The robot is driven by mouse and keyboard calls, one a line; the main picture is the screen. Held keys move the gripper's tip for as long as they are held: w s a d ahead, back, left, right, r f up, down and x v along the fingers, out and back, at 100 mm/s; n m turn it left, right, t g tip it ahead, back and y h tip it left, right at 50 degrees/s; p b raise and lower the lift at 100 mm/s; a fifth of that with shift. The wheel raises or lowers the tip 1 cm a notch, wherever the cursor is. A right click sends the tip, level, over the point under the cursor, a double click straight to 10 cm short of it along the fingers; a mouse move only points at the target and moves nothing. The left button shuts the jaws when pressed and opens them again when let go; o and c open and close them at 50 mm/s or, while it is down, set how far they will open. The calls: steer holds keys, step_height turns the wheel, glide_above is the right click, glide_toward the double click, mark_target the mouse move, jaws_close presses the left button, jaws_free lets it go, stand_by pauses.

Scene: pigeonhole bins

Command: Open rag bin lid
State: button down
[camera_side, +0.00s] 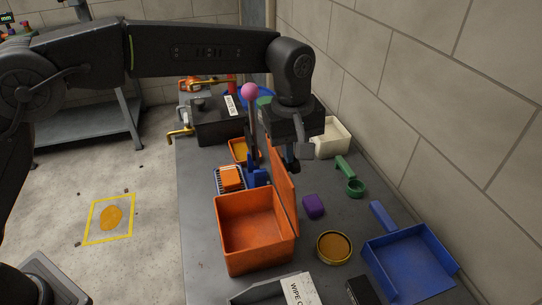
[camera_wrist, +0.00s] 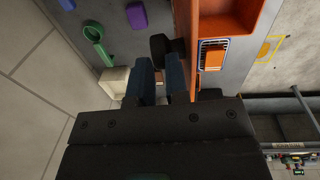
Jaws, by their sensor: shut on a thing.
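An orange bin (camera_side: 257,262) stands on the grey table, and its inside shows from above. Its orange lid (camera_side: 282,185) stands about upright along the right side of the bin. In the wrist view the lid (camera_wrist: 186,40) shows nearly edge-on, with a black knob (camera_wrist: 159,44) on its outer face. My gripper (camera_side: 291,163) is behind the lid's upper part, on the side away from the bin opening. In the wrist view its fingers (camera_wrist: 160,66) are shut on the knob, which partly shows past the fingertips.
A purple block (camera_side: 313,206), a green scoop (camera_side: 350,178), a yellow round tin (camera_side: 334,247) and a blue dustpan (camera_side: 405,265) lie to the right. A pink-topped lever (camera_side: 250,92) rises near my gripper. A labelled black box (camera_side: 217,122) stands behind. A wall borders the table's right side.

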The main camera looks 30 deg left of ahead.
mark_target(292, 172)
steer(key=shift+g+y, duration=0.4)
step_height(292, 172, down, 4)
steer(key=c, duration=1.7)
jaws_free()
steer(key=shift+s, duration=0.1)
steer(key=shift+o, duration=0.7)
steer(key=r, duration=0.3)
steer(key=shift+w+d+r+t+h, duration=0.1)
steer(key=shift+w+d+t+h, duration=0.2)
steer(key=shift+w+d, duration=0.1)
steer(key=shift+o, duration=2.3)
steer(key=shift+r, duration=0.25)
steer(key=o, duration=0.4)
steer(key=r, duration=0.9)
steer(key=s+r, duration=0.1)
steer(key=r, duration=0.4)
steer(key=shift+a, duration=0.35)
